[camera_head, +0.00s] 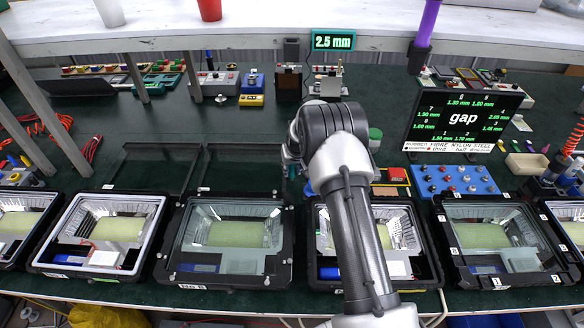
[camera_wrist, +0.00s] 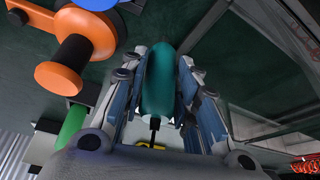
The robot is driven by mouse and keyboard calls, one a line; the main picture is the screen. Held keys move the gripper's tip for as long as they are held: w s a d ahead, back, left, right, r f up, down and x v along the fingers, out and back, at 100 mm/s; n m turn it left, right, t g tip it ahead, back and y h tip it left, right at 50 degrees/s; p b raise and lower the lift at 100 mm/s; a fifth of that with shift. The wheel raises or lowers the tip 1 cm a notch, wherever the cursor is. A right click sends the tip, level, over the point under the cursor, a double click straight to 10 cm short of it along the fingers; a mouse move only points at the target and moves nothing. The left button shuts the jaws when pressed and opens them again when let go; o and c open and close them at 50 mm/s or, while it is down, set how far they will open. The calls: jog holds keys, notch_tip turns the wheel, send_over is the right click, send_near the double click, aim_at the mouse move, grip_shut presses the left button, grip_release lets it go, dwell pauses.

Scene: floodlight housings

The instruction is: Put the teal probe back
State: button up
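The teal probe (camera_wrist: 157,82) shows in the wrist view as a rounded teal body with a thin dark tip, lying lengthwise between the two fingers of my gripper (camera_wrist: 158,70). Both fingers press close along its sides, so my gripper looks shut on it. In the head view my gripper (camera_head: 291,158) is mostly hidden behind my arm, above the bench just behind the row of floodlight housings. A small bit of teal (camera_head: 292,172) shows there. I cannot tell what lies directly below the probe.
Floodlight housings (camera_head: 225,240) line the bench front. A blue button panel (camera_head: 450,181), a beige bin (camera_head: 527,163) and a gap display (camera_head: 465,117) are to the right. In the wrist view an orange spool-like part (camera_wrist: 72,62) is close at left.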

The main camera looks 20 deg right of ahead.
jog(key=o, duration=0.3)
jog(key=shift+r, duration=0.1)
jog(key=shift+r, duration=0.15)
jog(key=s+a+f+p+v, duration=0.1)
jog(key=s+a+v, duration=0.1)
jog(key=v, duration=1.1)
jog(key=s+a+f+p+v, duration=0.1)
jog(key=a+v, duration=0.2)
jog(key=v, duration=0.9)
jog(key=s+a+f+p+v, duration=0.1)
jog(key=s+a+v, duration=0.1)
jog(key=v, duration=1.1)
jog(key=shift+n+y, duration=0.3)
jog(key=shift+n, duration=0.5)
jog(key=s+a+r, duration=0.1)
jog(key=s, duration=0.7)
jog(key=s+a+r, duration=0.1)
jog(key=s+a, duration=0.1)
jog(key=s, duration=0.7)
jog(key=s+a+r, duration=0.1)
jog(key=s+a, duration=0.1)
jog(key=s, duration=0.7)
jog(key=shift+s+a+r, duration=0.15)
jog(key=shift+s, duration=0.1)
